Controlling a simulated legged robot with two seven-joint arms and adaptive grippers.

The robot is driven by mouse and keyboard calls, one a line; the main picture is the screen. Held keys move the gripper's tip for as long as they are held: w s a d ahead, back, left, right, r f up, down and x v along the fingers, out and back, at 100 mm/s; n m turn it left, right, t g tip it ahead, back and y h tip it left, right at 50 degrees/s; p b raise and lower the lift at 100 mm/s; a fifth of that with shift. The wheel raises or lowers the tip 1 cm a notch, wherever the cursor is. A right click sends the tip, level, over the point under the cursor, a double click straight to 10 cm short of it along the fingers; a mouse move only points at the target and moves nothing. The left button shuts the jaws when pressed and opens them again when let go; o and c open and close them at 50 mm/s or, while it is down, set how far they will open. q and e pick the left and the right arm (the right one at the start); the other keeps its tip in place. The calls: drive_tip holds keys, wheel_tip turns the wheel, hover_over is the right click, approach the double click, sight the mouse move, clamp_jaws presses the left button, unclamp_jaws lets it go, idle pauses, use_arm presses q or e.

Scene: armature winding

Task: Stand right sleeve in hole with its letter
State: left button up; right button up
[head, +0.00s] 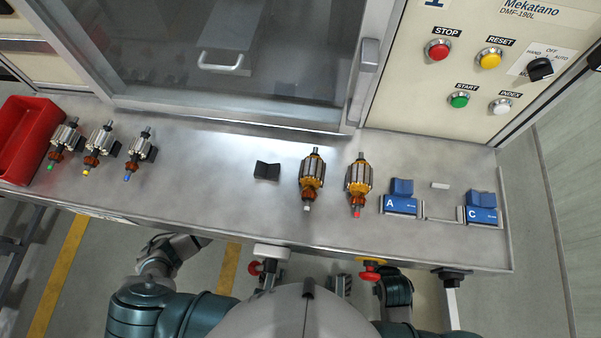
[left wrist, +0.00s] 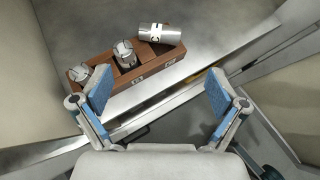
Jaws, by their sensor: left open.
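In the left wrist view a brown rack (left wrist: 126,82) stands on a metal surface. One silver sleeve (left wrist: 162,33) lies on its side across the rack's right end, with a dark mark like a C on it. Two more silver sleeves, a middle one (left wrist: 125,55) and a left one (left wrist: 84,78), stand upright in the rack. The labels on the rack's front are too small to read. My left gripper (left wrist: 158,96) is open and empty, with blue pads, short of the rack. In the head view it is at the table's front edge (head: 190,245).
In the head view the metal table (head: 225,190) carries several armatures, a red bin (head: 25,140), a black V-block (head: 266,171) and blue fixtures A (head: 400,203) and C (head: 481,213). The machine's button panel (head: 470,70) rises behind.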

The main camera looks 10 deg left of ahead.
use_arm(q)
drive_tip(key=s+r+n, duration=0.2)
drive_tip(key=s+n, duration=0.8)
drive_tip(key=n, duration=0.9)
drive_tip(key=s+a+n+y, duration=0.2)
drive_tip(key=s+a+n, duration=0.3)
drive_tip(key=n, duration=0.5)
drive_tip(key=s+a+n+g+y, duration=0.1)
drive_tip(key=s+a+n, duration=0.4)
drive_tip(key=n, duration=0.6)
drive_tip(key=shift+s+a+y, duration=0.2)
drive_tip(key=shift+a+y, duration=0.3)
drive_tip(key=shift+a, duration=0.35)
drive_tip(key=shift+a, duration=0.1)
